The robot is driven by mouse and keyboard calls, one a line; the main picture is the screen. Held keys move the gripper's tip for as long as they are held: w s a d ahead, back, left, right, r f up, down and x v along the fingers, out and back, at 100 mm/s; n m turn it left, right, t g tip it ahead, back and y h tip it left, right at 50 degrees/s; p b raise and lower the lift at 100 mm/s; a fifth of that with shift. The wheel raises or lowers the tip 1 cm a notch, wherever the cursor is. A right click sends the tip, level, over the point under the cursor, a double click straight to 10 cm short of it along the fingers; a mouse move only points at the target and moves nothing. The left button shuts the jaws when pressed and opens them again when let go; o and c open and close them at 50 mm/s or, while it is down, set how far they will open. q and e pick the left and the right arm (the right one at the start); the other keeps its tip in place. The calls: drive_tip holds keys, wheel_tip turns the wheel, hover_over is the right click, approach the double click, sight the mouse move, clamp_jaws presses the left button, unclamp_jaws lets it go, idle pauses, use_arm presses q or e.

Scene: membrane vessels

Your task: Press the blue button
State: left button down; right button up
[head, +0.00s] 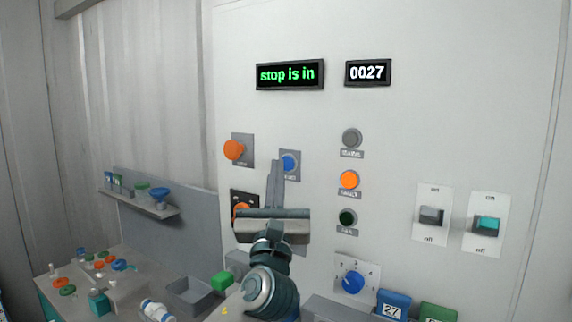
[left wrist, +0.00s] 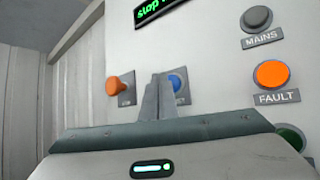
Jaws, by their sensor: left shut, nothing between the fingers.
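The blue button (head: 289,162) sits on a small grey plate on the white panel (head: 400,135), right of an orange mushroom knob (head: 234,149). My left gripper (head: 277,164) is shut and empty, with its fingertips pointing up just left of and below the blue button in the head view. In the left wrist view, the blue button (left wrist: 176,83) shows just right of my left gripper's fingertips (left wrist: 160,80), which partly cover it. I cannot tell whether the fingertips touch the panel. My right gripper is not in view.
The display (head: 290,74) reads "stop is in" and a counter (head: 368,72) reads 0027. A grey lamp, an orange fault lamp (head: 349,180) and a green lamp run down the panel. Rocker switches (head: 432,216) are at right. A cluttered bench (head: 130,285) stands lower left.

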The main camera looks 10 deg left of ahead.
use_arm(q)
drive_tip(key=shift+w+d, duration=0.25)
drive_tip(key=shift+w, duration=0.45)
idle(0.9)
drive_tip(key=shift+s, duration=0.1)
drive_tip(key=shift+s+a+p, duration=0.3)
drive_tip(key=shift+s+p, duration=0.3)
drive_tip(key=shift+s, duration=0.1)
idle(0.4)
drive_tip(key=s, duration=0.1)
drive_tip(key=s+a+p, duration=0.1)
drive_tip(key=s, duration=0.1)
drive_tip(key=s+p, duration=0.1)
drive_tip(key=shift+s+a, duration=0.35)
drive_tip(key=shift+f, duration=0.1)
idle(0.5)
